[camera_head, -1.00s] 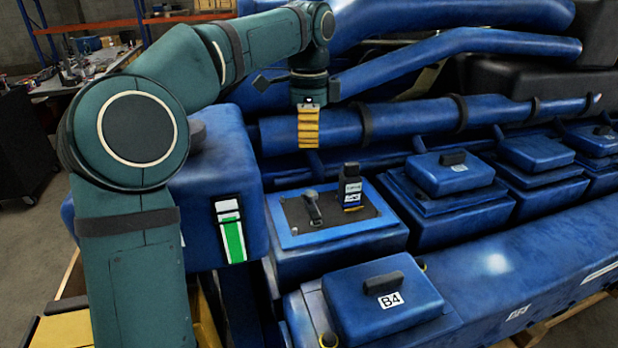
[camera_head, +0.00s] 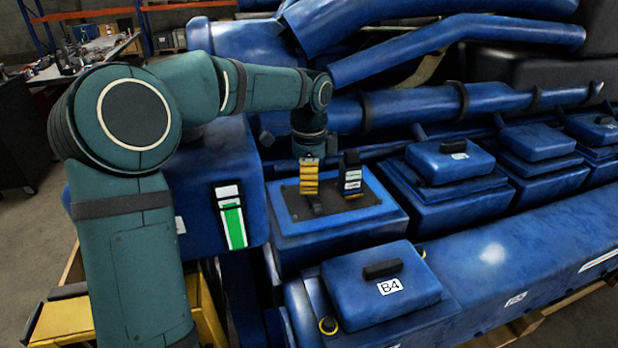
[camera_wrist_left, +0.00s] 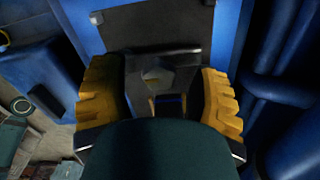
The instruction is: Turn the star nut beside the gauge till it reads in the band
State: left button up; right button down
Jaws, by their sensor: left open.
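A small dark knob-like part, which I take for the star nut (camera_head: 315,208), stands on the dark top plate of a blue block. My left gripper (camera_head: 309,190) points down over it with yellow fingers. In the left wrist view the fingers are open (camera_wrist_left: 160,95), one on each side of a grey faceted part (camera_wrist_left: 153,76); contact cannot be told. A small black upright unit with pale labels (camera_head: 352,174), possibly the gauge, stands just right of the gripper. Its reading is too small to make out. My right gripper is not in view.
A white and green strip (camera_head: 231,218) is on the blue housing at left. A raised blue cover marked B4 (camera_head: 385,295) is in front, and more blue covers (camera_head: 448,160) stand to the right. A thick blue pipe (camera_head: 420,108) runs behind the gripper.

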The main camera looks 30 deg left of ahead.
pick_arm(q)
jog(key=shift+f, duration=0.2)
grip_shut()
jog(key=shift+s+n, duration=0.1)
jog(key=shift+n, duration=0.2)
jog(key=n, duration=0.4)
jog(key=shift+d+n, duration=0.1)
jog(key=shift+n, duration=0.2)
jog(key=n, duration=0.5)
jog(key=shift+d, duration=0.1)
jog(key=n, duration=0.5)
jog(key=shift+d+n, duration=0.1)
jog(key=shift+n, duration=0.3)
jog(key=n, duration=0.5)
jog(key=shift+n, duration=0.3)
